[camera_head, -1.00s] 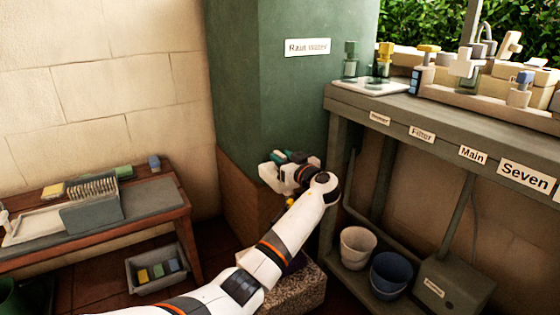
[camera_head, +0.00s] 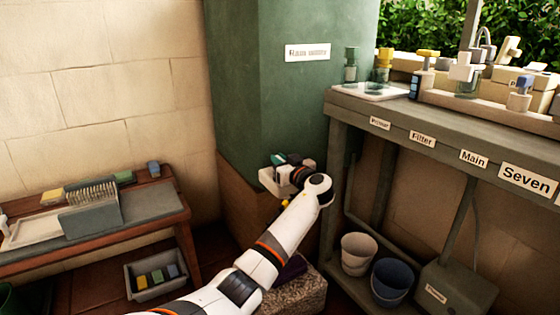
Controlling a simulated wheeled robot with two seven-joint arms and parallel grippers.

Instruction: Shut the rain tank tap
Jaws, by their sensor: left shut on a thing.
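The green rain tank (camera_head: 297,100) stands at the back centre on a brown base, with a "Rain water" label (camera_head: 307,52) on its front. My left gripper (camera_head: 274,173) is at the lower front of the tank, shut on a small teal-tipped part (camera_head: 278,159), which I take to be the tap's handle. The gripper and wrist hide most of the tap, so its exact angle and any water flow cannot be seen. My right gripper is not in view.
A counter (camera_head: 430,118) with labels and several bottles stands at right. Under it are a white bucket (camera_head: 358,251), a blue bucket (camera_head: 392,281) and a grey box (camera_head: 456,288). A low wooden bench (camera_head: 150,212) with a dish rack is at left, above a grey crate (camera_head: 132,290).

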